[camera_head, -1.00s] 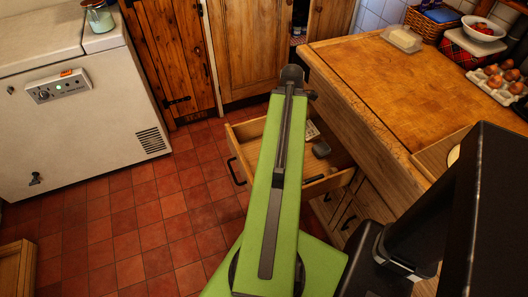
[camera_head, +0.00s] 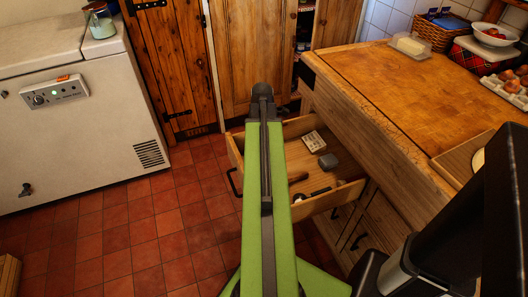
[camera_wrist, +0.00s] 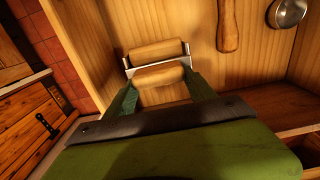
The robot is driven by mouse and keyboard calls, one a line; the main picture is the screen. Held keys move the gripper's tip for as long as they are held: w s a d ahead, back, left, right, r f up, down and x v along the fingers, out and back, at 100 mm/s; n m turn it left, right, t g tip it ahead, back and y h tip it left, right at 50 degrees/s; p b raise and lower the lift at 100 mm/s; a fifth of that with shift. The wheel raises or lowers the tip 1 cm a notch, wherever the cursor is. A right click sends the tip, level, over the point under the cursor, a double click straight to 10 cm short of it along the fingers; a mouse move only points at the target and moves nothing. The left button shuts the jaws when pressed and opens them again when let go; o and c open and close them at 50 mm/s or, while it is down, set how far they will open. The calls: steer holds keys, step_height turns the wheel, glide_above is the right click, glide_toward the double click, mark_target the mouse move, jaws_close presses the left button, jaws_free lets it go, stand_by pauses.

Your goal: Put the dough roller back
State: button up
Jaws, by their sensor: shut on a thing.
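The dough roller (camera_wrist: 157,50) shows in the wrist view as two pale wooden cylinders joined by a metal frame. My gripper (camera_wrist: 160,76) is shut on it, with its green fingers at either side of the nearer cylinder. The roller is over the open drawer (camera_wrist: 190,27), whose wooden inside fills much of the wrist view. I cannot tell whether the roller touches the drawer floor. In the head view the drawer (camera_head: 322,203) stands pulled out below the counter, and my green arm hides part of it. My gripper and the roller are hidden there.
The drawer holds a wooden utensil (camera_wrist: 228,25), a metal ladle (camera_wrist: 288,12), a pale gridded item (camera_head: 312,144) and a grey item (camera_head: 328,161). The wooden counter (camera_head: 400,90) is on the right. A white chest freezer (camera_head: 80,120) stands left. Tiled floor (camera_head: 150,230) lies clear between.

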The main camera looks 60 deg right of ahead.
steer(key=shift+f, duration=0.7)
steer(key=shift+r, duration=0.2)
steer(key=shift+f, duration=0.25)
steer(key=shift+f+b, duration=0.3)
steer(key=shift+b, duration=0.25)
jaws_close()
steer(key=o, duration=1.4)
jaws_free()
steer(key=shift+s+a, duration=0.1)
steer(key=shift+a, duration=0.05)
steer(key=shift+r+p, duration=0.45)
steer(key=shift+p, duration=0.1)
step_height(320, 180, up, 12)
steer(key=p, duration=1.2)
steer(key=shift+r, duration=0.15)
